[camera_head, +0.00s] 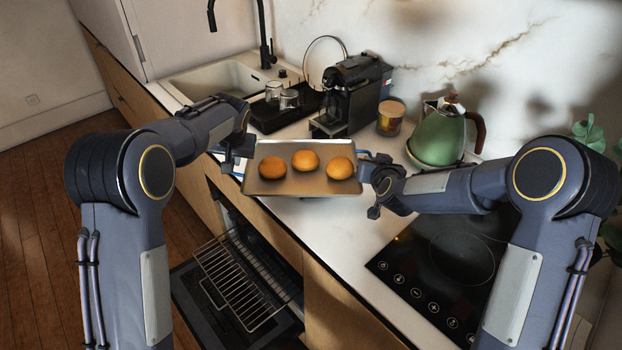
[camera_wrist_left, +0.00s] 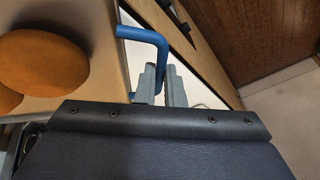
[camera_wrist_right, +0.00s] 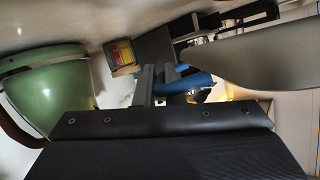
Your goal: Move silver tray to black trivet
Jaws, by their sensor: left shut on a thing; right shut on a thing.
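The silver tray (camera_head: 305,187) carries three round buns (camera_head: 305,160) and is held roughly level in the air by the counter's front edge, above the open oven. My left gripper (camera_head: 241,165) is shut on the tray's left blue handle, which shows between the fingers in the left wrist view (camera_wrist_left: 152,36). My right gripper (camera_head: 368,166) is shut on the right blue handle, seen in the right wrist view (camera_wrist_right: 190,84). I cannot make out a black trivet; the tray and arms hide part of the counter.
The oven door is open with a wire rack (camera_head: 240,280) out below. A coffee machine (camera_head: 352,95), a candle jar (camera_head: 391,117) and a green kettle (camera_head: 438,137) stand at the back. Glasses are on a black drying tray (camera_head: 262,118). A black cooktop (camera_head: 440,265) lies right.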

